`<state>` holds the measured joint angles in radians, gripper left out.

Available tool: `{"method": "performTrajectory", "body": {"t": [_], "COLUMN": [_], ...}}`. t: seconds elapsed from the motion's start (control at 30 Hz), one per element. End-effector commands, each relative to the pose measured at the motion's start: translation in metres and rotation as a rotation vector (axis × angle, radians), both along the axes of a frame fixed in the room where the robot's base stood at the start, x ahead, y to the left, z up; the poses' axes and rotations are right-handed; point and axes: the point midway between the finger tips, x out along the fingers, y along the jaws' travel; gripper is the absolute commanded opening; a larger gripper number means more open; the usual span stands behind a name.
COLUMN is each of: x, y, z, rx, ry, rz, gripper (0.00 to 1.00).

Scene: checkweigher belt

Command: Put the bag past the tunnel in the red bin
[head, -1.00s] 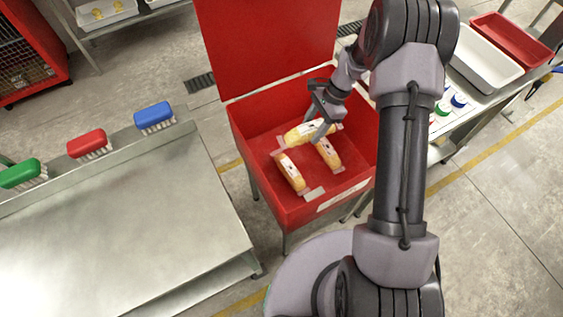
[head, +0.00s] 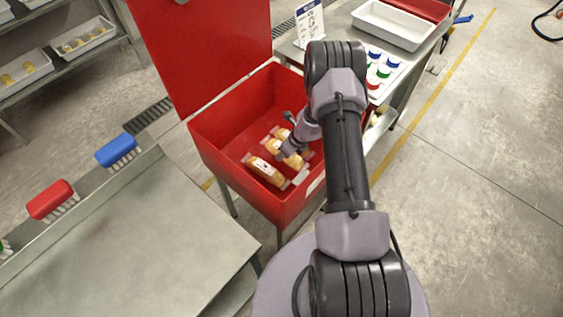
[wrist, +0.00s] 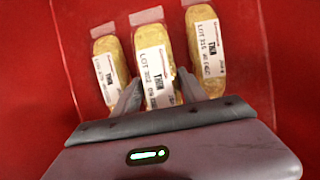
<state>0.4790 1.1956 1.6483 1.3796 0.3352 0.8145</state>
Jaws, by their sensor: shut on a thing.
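The red bin (head: 232,178) stands with its lid (head: 205,50) raised. In the wrist view these are a left bag (wrist: 112,72), a middle bag (wrist: 153,55) and a right bag (wrist: 206,50). My gripper (wrist: 158,90) is shut on the middle bag, one finger on each side. In the head view my gripper (head: 290,149) is down inside the bin and partly covers the bags. I cannot tell whether the held bag touches the bin floor. No tunnel shows.
A steel table (head: 130,235) with a red brush (head: 52,200) and a blue brush (head: 116,150) stands at the left. A bench at the right holds a white tray (head: 395,25), coloured caps and a sign (head: 310,22). The floor at the right is open.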

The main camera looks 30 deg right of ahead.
Motion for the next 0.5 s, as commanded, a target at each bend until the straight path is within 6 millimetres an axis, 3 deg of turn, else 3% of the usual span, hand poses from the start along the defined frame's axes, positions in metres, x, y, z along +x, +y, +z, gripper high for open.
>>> {"method": "performTrajectory", "body": {"t": [0.23,0.5], "x": [0.001,0.001], "y": [0.000,0.000], "z": [-0.043,-0.042], "rx": [0.000,0.000], "ry": [-0.002,-0.002], "rz": [0.001,0.003], "gripper": [0.00,0.00]}}
